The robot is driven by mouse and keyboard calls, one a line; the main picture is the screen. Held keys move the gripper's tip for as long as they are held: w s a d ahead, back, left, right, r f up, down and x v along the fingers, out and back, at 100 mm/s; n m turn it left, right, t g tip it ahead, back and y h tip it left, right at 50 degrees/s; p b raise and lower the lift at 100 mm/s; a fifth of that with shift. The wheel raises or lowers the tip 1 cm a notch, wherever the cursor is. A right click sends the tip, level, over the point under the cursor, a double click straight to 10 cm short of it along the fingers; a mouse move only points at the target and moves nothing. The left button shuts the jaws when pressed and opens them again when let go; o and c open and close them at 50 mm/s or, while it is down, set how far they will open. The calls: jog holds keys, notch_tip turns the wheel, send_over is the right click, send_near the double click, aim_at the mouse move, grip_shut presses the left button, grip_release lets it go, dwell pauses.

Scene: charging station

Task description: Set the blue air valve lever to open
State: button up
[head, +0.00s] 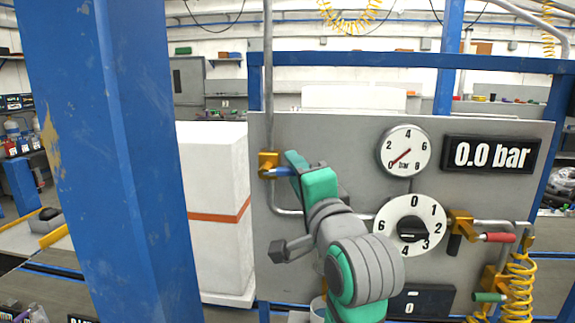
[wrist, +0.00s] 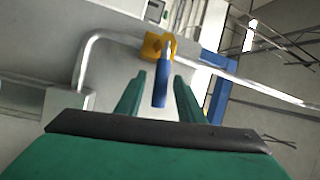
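The blue lever (head: 279,172) sits on a yellow valve body (head: 267,160) at the panel's left edge. In the head view the lever points right, across the vertical grey pipe (head: 268,80). In the wrist view the blue lever (wrist: 161,88) lies between the two green fingers of my gripper (wrist: 159,77), with the yellow valve body (wrist: 155,45) just beyond their tips. A gap shows on each side of the lever, so my gripper is open around it. In the head view my gripper (head: 296,163) partly hides the lever's free end.
The grey panel (head: 340,135) carries a round gauge (head: 404,150), a display (head: 490,154) reading 0.0 bar and a numbered dial (head: 388,222). Red (head: 497,237) and green (head: 489,297) levers are at the right. A blue post (head: 105,150) stands in front at left.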

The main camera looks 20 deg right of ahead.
jog(key=s, duration=0.6)
jog(key=shift+a+f, duration=0.35)
jog(key=shift+a, duration=0.1)
